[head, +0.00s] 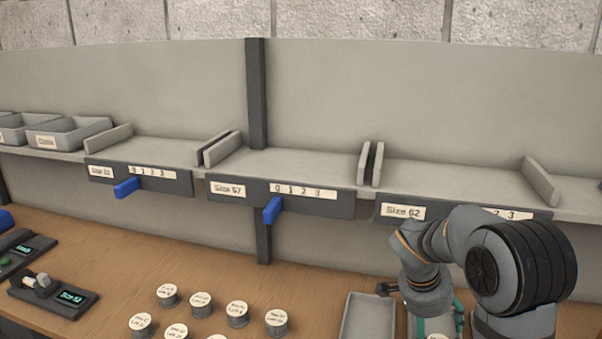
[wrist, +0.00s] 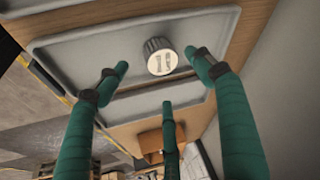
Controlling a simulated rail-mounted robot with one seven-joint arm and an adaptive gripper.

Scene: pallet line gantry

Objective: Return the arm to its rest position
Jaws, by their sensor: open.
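My gripper (wrist: 157,68) is open, with its green fingers spread in the wrist view. A dark-sided round canister with a pale marked top (wrist: 161,56) stands in a grey tray (wrist: 75,45) between and beyond the fingertips. Whether any finger touches it, I cannot tell. In the head view my arm is bent low at the lower right, over the tray area (head: 367,318).
Several labelled canisters (head: 237,313) stand on the wooden bench left of the arm. Shelf bays with blue markers (head: 272,210) run behind, the right one partly hidden by my arm. A device with a display (head: 70,297) sits far left. Bare bench (head: 120,260) lies between.

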